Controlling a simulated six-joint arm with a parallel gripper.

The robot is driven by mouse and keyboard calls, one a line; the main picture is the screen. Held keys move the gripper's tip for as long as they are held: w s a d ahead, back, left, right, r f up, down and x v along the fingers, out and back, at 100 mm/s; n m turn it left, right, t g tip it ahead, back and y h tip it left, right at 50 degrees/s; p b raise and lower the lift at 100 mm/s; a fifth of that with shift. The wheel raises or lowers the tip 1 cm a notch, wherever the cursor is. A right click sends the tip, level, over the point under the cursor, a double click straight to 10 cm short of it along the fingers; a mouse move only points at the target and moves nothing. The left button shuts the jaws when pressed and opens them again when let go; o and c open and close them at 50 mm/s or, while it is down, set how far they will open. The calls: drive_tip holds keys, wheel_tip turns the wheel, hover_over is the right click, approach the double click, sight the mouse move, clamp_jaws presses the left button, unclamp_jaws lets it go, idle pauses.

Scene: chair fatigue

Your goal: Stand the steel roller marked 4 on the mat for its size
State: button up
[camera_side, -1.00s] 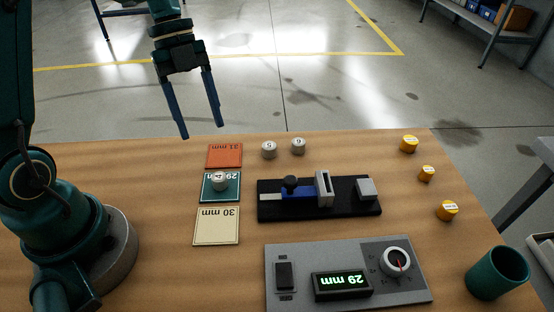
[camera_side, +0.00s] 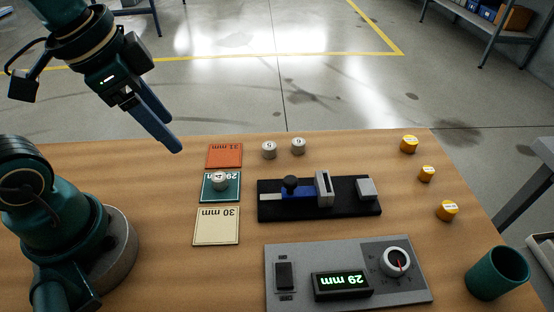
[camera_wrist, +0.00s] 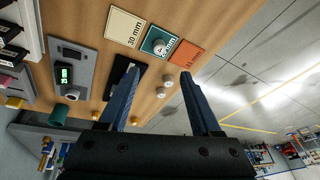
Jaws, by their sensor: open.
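The steel roller marked 4 (camera_side: 219,181) stands upright on the teal 29 mm mat (camera_side: 207,196), between the orange 31 mm mat (camera_side: 224,155) and the cream 30 mm mat (camera_side: 216,226). It also shows on the teal mat in the wrist view (camera_wrist: 159,47). My gripper (camera_side: 177,150) is open and empty, raised in the air left of the orange mat and apart from every roller. In the wrist view my gripper (camera_wrist: 160,78) has its blue fingers spread wide. The readout (camera_side: 342,283) on the grey panel shows 29 mm.
Two more steel rollers, marked 5 (camera_side: 269,150) and 6 or 9 (camera_side: 298,146), stand behind the black measuring fixture (camera_side: 345,205). Several yellow rollers (camera_side: 409,145) stand at the right. A green cup (camera_side: 497,272) is at the front right. The wood left of the mats is clear.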

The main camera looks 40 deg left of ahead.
drive_tip(key=n, duration=0.1)
drive_tip(key=s+n+t, duration=0.1)
drive_tip(key=n, duration=0.2)
drive_tip(key=shift+s+d+f+n+t, duration=0.15)
drive_tip(key=shift+s+d+n+t, duration=0.15)
drive_tip(key=shift+s+t, duration=0.1)
drive_tip(key=shift+a, duration=0.1)
idle(0.8)
